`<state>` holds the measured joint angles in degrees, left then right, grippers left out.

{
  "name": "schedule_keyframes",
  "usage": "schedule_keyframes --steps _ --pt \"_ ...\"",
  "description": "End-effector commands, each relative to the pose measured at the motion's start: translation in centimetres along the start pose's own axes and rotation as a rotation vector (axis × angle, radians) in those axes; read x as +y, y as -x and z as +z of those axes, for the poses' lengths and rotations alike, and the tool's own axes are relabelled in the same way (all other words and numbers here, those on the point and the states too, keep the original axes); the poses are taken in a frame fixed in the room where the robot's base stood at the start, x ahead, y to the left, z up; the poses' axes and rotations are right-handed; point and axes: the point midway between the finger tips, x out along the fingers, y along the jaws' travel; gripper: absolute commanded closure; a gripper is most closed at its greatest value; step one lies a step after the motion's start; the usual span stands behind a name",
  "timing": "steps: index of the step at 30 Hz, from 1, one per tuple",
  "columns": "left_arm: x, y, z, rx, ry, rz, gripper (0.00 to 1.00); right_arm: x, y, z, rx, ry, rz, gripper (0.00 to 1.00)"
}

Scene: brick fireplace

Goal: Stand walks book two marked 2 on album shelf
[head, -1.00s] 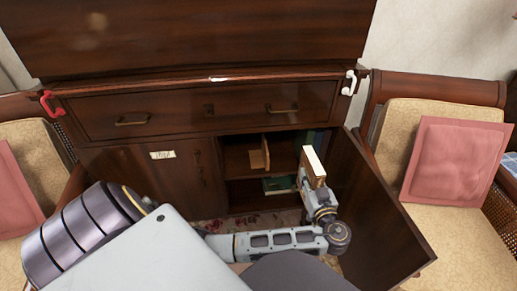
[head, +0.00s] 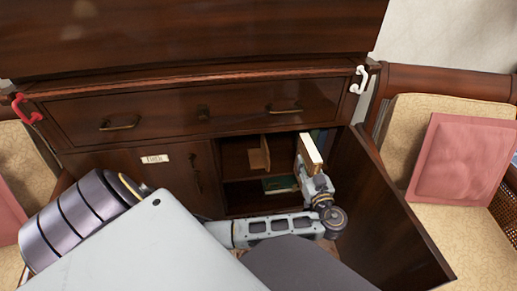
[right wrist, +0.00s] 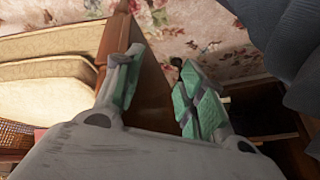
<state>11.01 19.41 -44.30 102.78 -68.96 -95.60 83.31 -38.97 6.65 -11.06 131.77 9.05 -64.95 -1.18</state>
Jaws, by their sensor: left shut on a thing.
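A book with a tan-brown cover and pale page edges (head: 311,150) is upright and slightly tilted in the head view. My left gripper (head: 309,166) is shut on its lower part and holds it at the right side of the open cabinet's mouth. The upper shelf board (head: 238,180) shows inside. A tan upright piece (head: 260,155) stands on it, and dark blue-green books (head: 319,138) stand at its right, partly hidden by the held book. No number is readable. My right gripper (right wrist: 157,85) is open and empty in the right wrist view.
The open cabinet door (head: 390,215) stands just right of my left gripper. A green book (head: 280,184) lies in the lower compartment. A cushioned chair (head: 450,225) is at the right. The shut left door bears a small label (head: 155,158).

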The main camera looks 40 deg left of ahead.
Motion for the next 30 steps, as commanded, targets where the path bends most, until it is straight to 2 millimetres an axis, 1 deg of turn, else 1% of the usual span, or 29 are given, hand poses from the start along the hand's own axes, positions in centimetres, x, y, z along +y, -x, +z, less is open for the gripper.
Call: schedule_keyframes --steps 7,11,14,23,26,30 --pt "0.0 -0.3 -0.1 0.003 0.002 -0.001 1.0 0.0 -0.1 0.0 0.001 -0.001 -0.001 0.6" --pt "0.0 -1.3 -0.1 0.005 0.002 -0.001 1.0 0.0 -0.5 0.1 0.008 -0.003 -0.004 0.6" --pt "0.0 -2.6 -0.1 0.006 0.002 -0.001 1.0 0.0 -0.9 0.3 0.015 -0.007 -0.008 0.6" --pt "0.0 -7.2 -0.1 0.006 0.001 -0.001 1.0 0.0 -2.4 0.5 0.055 -0.019 -0.021 0.6" --pt "0.0 -8.8 -0.1 0.006 0.002 -0.002 1.0 0.0 -3.1 0.8 0.067 -0.025 -0.026 0.6" --pt "0.0 -10.9 -0.2 0.007 0.002 -0.002 1.0 -0.1 -4.0 1.7 0.074 -0.038 -0.037 0.6"
